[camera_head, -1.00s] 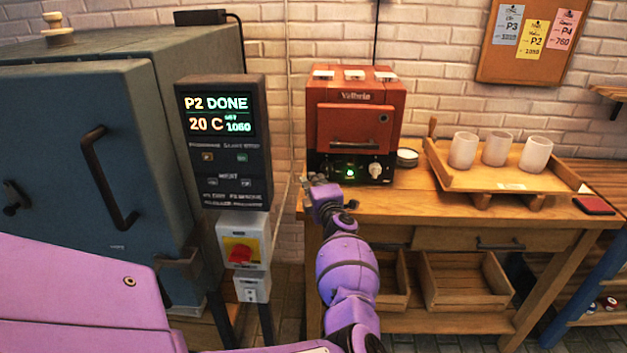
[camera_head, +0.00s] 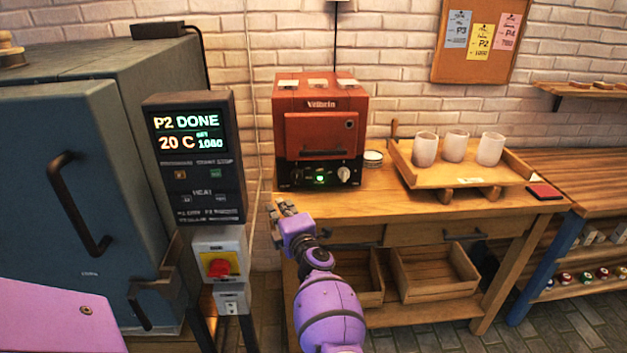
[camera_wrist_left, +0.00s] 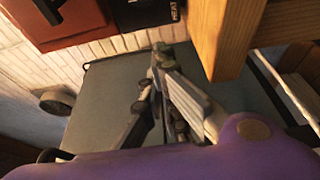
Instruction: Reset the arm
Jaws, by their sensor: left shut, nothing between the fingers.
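My left arm is purple and reaches up from the bottom of the head view. Its gripper (camera_head: 284,210) is at the left front of the wooden workbench, below and in front of the small red kiln (camera_head: 320,125). The left wrist view shows the same gripper (camera_wrist_left: 158,75) with its fingers together and nothing held. The red kiln stands on the bench with a green light lit on its front panel. My right gripper is not in view.
A large grey kiln (camera_head: 60,170) with a dark handle stands at left. Its control panel (camera_head: 195,160) reads P2 DONE, 20 C. A wooden tray (camera_head: 485,178) holds three pale cups on the bench (camera_head: 400,205). Shelves stand at right.

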